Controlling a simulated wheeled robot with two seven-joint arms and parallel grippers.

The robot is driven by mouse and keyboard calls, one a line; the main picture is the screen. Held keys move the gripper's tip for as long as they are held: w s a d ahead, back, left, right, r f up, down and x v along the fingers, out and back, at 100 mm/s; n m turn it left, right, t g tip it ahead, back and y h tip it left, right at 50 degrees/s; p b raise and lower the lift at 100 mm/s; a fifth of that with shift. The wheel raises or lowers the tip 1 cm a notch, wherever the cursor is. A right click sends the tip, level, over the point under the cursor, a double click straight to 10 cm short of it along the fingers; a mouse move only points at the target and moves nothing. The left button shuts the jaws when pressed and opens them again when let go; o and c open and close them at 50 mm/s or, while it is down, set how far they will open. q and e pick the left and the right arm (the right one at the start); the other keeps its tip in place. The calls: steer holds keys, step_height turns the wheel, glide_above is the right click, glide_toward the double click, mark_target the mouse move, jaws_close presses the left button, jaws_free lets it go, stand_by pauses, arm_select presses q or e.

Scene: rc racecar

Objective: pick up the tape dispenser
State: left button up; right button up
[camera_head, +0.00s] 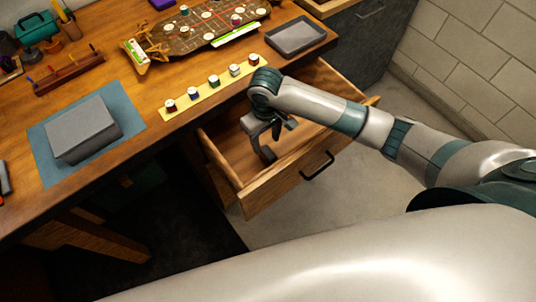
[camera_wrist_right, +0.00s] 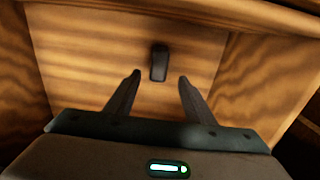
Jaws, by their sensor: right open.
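A small dark object (camera_wrist_right: 159,62) lies on the wooden floor of the open drawer in the right wrist view. It looks like the tape dispenser, seen from above, though its shape is hard to make out. My right gripper (camera_wrist_right: 160,80) is open above the drawer floor, and the dark object appears between and just beyond its fingertips, apart from both. In the head view my right gripper (camera_head: 278,142) reaches down into the drawer (camera_head: 222,165). There the dark object cannot be told apart from the fingers. My left gripper is out of view.
The drawer's wooden walls and front with a black handle (camera_head: 317,166) surround my gripper. The desk above holds a yellow strip (camera_head: 205,95) with several small jars, a grey tray (camera_head: 296,36), a grey box (camera_head: 82,130) on a blue mat, and a longboard-like model (camera_head: 200,28).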

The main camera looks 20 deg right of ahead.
mark_target(268, 152)
steer(key=shift+f, duration=1.65)
steer(key=shift+s+d+f+p, duration=0.1)
steer(key=shift+s+f+p, duration=0.05)
steer(key=shift+f+p, duration=0.3)
step_height(268, 152, down, 3)
steer(key=shift+s+d+f+p, duration=0.15)
steer(key=shift+p, duration=0.2)
steer(key=shift+f, duration=0.5)
steer(key=c, duration=1.1)
